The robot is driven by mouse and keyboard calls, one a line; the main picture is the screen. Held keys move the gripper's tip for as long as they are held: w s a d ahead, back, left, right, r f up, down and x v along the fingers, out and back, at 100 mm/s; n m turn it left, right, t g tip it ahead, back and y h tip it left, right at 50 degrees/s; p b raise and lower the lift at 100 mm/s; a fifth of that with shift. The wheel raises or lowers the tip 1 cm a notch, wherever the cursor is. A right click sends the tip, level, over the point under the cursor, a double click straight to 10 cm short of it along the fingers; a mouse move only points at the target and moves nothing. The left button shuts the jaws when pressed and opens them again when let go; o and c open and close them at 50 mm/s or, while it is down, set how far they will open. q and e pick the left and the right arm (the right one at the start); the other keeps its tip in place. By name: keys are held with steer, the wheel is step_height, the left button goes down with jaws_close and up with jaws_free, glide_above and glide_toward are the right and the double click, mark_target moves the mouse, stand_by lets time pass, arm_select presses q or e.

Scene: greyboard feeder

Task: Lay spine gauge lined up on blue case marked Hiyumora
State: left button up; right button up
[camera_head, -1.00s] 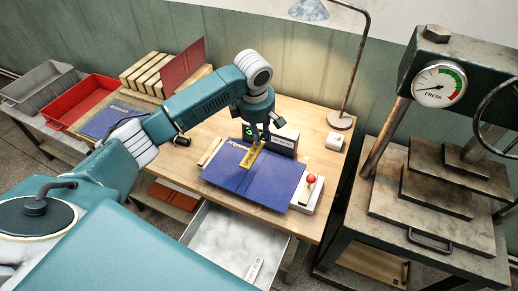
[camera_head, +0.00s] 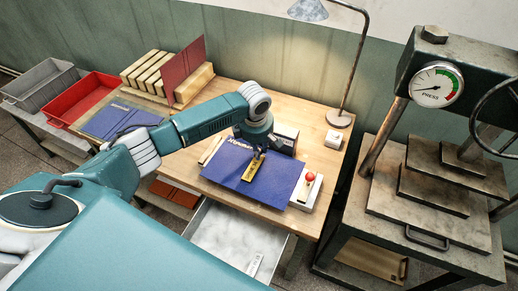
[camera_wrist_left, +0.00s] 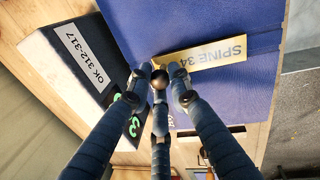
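The blue case (camera_head: 227,167) lies open and flat on the wooden table, with pale lettering along its upper left edge, too small to read surely in the head view. The spine gauge (camera_head: 254,168) is a yellow strip over the middle of the case; in the left wrist view the gauge (camera_wrist_left: 212,54) reads "SPINE 34". My left gripper (camera_head: 257,153) is above the case, its fingertips (camera_wrist_left: 162,72) close together at one end of the gauge. The gauge is at or just above the case surface; I cannot tell if it touches. My right gripper is not in view.
A dark counter box (camera_wrist_left: 85,58) with a white label stands close beside the case. A white box with a red button (camera_head: 310,177) sits at its right. A lamp (camera_head: 340,119) stands behind. An open drawer (camera_head: 225,240) is in front. Another blue case (camera_head: 105,122) lies left.

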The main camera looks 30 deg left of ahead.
mark_target(257, 163)
arm_select(q)
steer(key=o, duration=0.4)
steer(key=shift+o, duration=0.2)
steer(key=shift+r, duration=0.1)
steer(key=shift+r, duration=0.3)
step_height(257, 163, up, 11)
steer(key=s+b, duration=0.1)
steer(key=s, duration=0.1)
steer(key=shift+d+b, duration=0.25)
steer(key=shift+b, duration=0.15)
steer(key=shift+s, duration=0.15)
